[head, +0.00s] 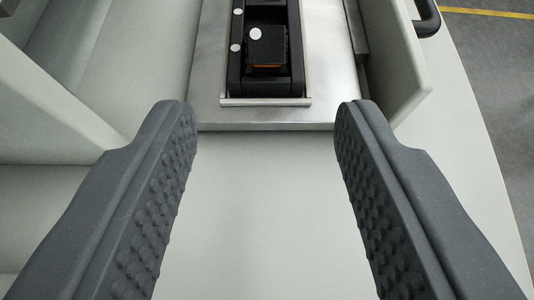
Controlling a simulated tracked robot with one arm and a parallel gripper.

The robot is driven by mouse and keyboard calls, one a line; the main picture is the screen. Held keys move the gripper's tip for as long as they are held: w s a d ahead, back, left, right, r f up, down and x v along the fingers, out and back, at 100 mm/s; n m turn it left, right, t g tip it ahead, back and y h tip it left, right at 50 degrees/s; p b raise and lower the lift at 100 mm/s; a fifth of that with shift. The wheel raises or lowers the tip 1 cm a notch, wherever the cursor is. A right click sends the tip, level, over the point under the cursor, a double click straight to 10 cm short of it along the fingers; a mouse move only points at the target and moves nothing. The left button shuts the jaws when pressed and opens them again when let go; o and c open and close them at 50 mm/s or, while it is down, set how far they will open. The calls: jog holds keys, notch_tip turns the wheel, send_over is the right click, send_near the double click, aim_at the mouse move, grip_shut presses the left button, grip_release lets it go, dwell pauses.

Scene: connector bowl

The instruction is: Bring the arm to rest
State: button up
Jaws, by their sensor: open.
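My gripper (266,112) shows in the head view with its two dark grey, studded fingers wide apart. It is open and nothing is between the fingers. Beyond the fingertips, a black connector housing (238,75) sits on a metal plate (330,75) at the top of the view. Inside the housing is a black block (268,45) with an orange strip at its lower edge and a white dot on it. The top of the housing is cut off by the frame edge.
A pale wall (400,55) with a black handle (428,18) stands right of the plate. A pale slanted panel (50,105) stands at the left. A bare pale surface (265,220) lies between the fingers. Grey floor with a yellow line (488,13) shows at the far right.

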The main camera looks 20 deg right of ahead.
jog(key=w+d+r+m+t+y, duration=0.1)
jog(key=w+r+t+y, duration=0.15)
jog(key=r, duration=0.65)
jog(key=w+d+r+t+y, duration=0.1)
jog(key=w+r+t, duration=0.15)
jog(key=r, duration=0.55)
jog(key=s+d+r+n+t+y, duration=0.1)
jog(key=d+r+y, duration=0.15)
jog(key=r, duration=0.75)
jog(key=s+d+r+n+t+y, duration=0.1)
jog(key=d+r+t+y, duration=0.15)
jog(key=r, duration=0.75)
jog(key=s+d+r+n+g+y, duration=0.2)
jog(key=s+d+r+n, duration=0.25)
jog(key=s+r, duration=0.2)
jog(key=s+d+m+g+h, duration=0.1)
jog(key=s+d+g+h, duration=0.1)
jog(key=s+d+h, duration=0.4)
jog(key=s+d, duration=0.3)
jog(key=d, duration=0.3)
jog(key=shift+s+d+f, duration=0.25)
jog(key=shift+s+d, duration=0.05)
jog(key=shift+a+m+g, duration=0.1)
jog(key=shift+m+g, duration=0.15)
